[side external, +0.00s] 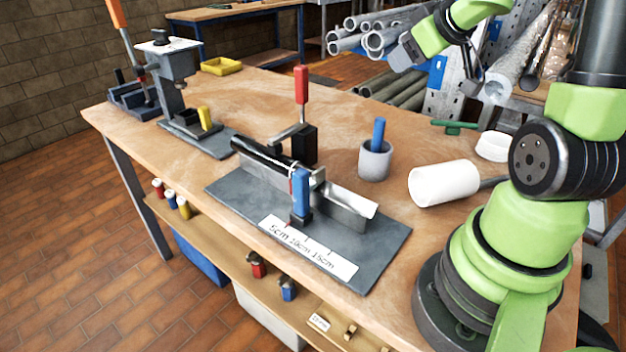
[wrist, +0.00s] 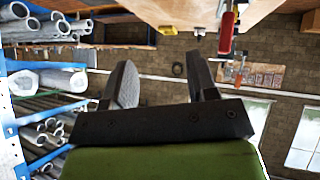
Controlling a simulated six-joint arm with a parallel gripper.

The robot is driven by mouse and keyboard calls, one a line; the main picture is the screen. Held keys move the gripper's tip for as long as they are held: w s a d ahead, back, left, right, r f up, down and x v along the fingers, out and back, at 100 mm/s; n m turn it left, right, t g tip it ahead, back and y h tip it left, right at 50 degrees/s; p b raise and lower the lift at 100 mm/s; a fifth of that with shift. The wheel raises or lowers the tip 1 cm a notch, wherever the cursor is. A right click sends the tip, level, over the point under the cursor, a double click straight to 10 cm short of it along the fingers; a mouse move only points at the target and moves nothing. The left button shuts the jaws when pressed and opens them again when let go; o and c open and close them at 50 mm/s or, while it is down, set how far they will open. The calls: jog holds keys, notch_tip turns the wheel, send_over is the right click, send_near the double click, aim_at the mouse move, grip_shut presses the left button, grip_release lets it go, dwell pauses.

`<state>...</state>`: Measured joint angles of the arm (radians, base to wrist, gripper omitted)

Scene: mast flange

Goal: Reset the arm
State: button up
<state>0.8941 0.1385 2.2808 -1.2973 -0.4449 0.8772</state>
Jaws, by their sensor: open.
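In the wrist view my gripper (wrist: 162,82) is open, its two dark fingers apart with nothing between them. Beyond them are a brick wall and windows, with no object near the fingertips. In the side external view my green arm is raised at the upper right, clear of the workbench (side external: 225,88). A black tube (side external: 262,157) lies in the metal channel (side external: 345,205) on the grey plate (side external: 375,240), beside a red-handled clamp (side external: 301,85) and a blue-handled clamp (side external: 300,190).
A drill-press-like stand (side external: 175,85) is at the back left. Pipe racks (side external: 385,35) are behind the bench; a pipe rack (wrist: 45,80) fills the wrist view's left.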

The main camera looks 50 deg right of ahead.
jog(key=a+r+m+h, duration=0.2)
jog(key=a+r, duration=0.3)
jog(key=r, duration=0.1)
jog(key=s+a+g+y, duration=0.1)
jog(key=s+a+y, duration=0.2)
jog(key=a, duration=0.6)
jog(key=s+a+y, duration=0.4)
jog(key=s+a, duration=0.3)
jog(key=a, duration=0.3)
jog(key=shift+s+f+m+g+y, duration=0.3)
jog(key=shift+s+m+g, duration=0.05)
jog(key=shift+m+g, duration=0.05)
